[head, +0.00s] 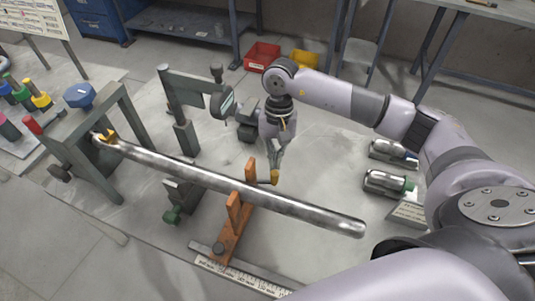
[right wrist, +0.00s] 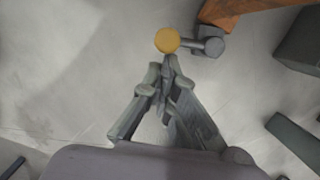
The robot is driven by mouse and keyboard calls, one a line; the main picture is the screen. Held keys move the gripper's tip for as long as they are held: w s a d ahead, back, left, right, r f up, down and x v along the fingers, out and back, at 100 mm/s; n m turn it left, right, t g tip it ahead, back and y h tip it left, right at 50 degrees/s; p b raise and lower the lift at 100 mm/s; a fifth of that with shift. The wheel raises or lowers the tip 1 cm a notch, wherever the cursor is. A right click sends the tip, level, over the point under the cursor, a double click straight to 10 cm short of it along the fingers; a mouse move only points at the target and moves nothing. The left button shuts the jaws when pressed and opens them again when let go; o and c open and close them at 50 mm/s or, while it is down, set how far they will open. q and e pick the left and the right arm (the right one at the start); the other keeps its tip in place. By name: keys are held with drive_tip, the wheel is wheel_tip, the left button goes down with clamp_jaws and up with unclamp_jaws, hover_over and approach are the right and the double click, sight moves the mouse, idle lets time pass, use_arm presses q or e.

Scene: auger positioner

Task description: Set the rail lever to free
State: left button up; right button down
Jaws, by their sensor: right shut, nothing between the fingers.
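The lever with a yellow knob (head: 274,177) sticks out to the right of the orange rest (head: 233,225) that cradles the long metal tube (head: 290,206). In the right wrist view the round yellow knob (right wrist: 167,40) sits at the end of a short grey arm from a grey pivot (right wrist: 209,46), beside the orange part. My right gripper (head: 275,168) points down, just at the knob. In the right wrist view its fingertips (right wrist: 167,62) are together and empty, right below the knob in the picture. I cannot tell whether they touch it. My left gripper is out of view.
The tube's left end lies in a grey frame (head: 122,112). A grey post with a dial (head: 222,101) stands behind the tube. A scale strip (head: 240,270) runs along the front edge. Two metal cylinders (head: 385,183) lie at the right. The table between them and the lever is clear.

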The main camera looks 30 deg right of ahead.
drive_tip(key=shift+s+f+m+b, duration=0.15)
drive_tip(key=shift+s+m+b, duration=0.3)
drive_tip(key=shift+m, duration=0.15)
drive_tip(key=shift+s+a+b, duration=0.1)
drive_tip(key=shift+s+b, duration=0.3)
drive_tip(key=shift+b, duration=0.1)
drive_tip(key=shift+r, duration=0.2)
